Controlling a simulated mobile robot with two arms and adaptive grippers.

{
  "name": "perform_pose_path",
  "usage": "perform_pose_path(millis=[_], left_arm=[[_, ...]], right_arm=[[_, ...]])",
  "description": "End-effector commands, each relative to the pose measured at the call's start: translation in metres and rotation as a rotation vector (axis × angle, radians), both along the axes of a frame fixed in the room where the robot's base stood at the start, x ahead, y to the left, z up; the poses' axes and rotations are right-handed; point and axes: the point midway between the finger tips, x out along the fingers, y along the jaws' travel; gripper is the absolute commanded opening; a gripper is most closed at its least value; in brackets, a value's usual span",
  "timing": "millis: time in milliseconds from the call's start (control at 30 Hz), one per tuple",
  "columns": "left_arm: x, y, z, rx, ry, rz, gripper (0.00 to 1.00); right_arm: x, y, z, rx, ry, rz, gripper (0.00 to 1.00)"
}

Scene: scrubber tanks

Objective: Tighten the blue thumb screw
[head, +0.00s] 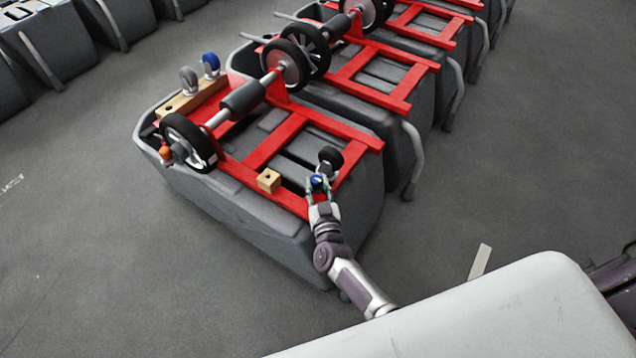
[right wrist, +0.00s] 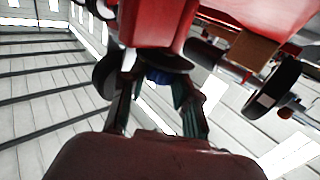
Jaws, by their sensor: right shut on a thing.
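The blue thumb screw (head: 317,180) is at the near end of the red frame (head: 293,198) on the upturned grey scrubber tank (head: 235,205). My right gripper (head: 318,187) reaches up to it from below and is shut on it, with a finger on either side. In the right wrist view the blue screw (right wrist: 160,76) shows between the two fingertips (right wrist: 158,88), below a red part of the frame. Its threads and lower side are hidden. My left gripper is not in view.
A black caster wheel (head: 331,158) stands just beyond my right gripper. A small wooden block (head: 268,180) sits left of it on the frame. More tanks stand behind; floor lies open at left.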

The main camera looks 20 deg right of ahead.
Motion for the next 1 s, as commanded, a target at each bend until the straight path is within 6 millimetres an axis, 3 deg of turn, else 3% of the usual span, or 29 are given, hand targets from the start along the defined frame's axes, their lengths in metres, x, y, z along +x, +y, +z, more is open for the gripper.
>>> perform_pose_path(millis=[167,200,267,667,1000], left_arm=[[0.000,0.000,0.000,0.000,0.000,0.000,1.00],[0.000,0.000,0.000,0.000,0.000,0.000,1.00],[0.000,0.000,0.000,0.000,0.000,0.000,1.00],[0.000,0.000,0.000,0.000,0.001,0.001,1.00],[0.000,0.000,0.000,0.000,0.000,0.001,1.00]], right_arm=[[0.002,-0.001,0.003,-0.001,-0.008,-0.002,0.00],[0.002,-0.001,0.003,-0.001,-0.008,-0.001,0.35],[0.001,-0.001,0.003,-0.001,-0.008,-0.001,0.43],[-0.008,0.001,0.000,0.001,-0.001,0.002,0.43],[-0.076,0.010,0.000,0.001,-0.001,0.000,0.43]])
